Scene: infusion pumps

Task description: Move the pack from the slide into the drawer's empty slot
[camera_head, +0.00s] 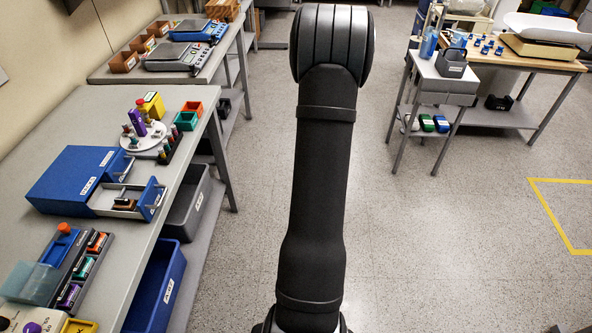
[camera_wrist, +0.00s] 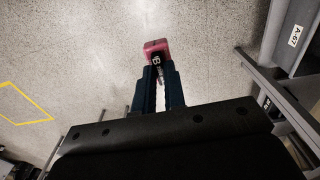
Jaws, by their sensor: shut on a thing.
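My gripper (camera_wrist: 160,72) shows in the wrist view, its two dark fingers shut on a pink-red pack (camera_wrist: 157,46) with a letter label. The pack is held at the fingertips, with only the floor behind it. In the head view the blue cabinet (camera_head: 75,178) on the left bench has its drawer (camera_head: 152,199) pulled out to the right. A brown and dark item (camera_head: 125,204) lies in the drawer; bare space shows beside it. I take the dark sloped rack (camera_head: 66,282) at lower left, with orange, green and purple packs, as the slide. The head view does not show my gripper.
On the left bench (camera_head: 92,112) stand a round white stand (camera_head: 147,140) with bottles, a yellow box (camera_head: 151,105) and small coloured bins. A grey bin (camera_head: 187,205) and a blue bin (camera_head: 155,285) sit below the bench edge. Open floor lies to the right.

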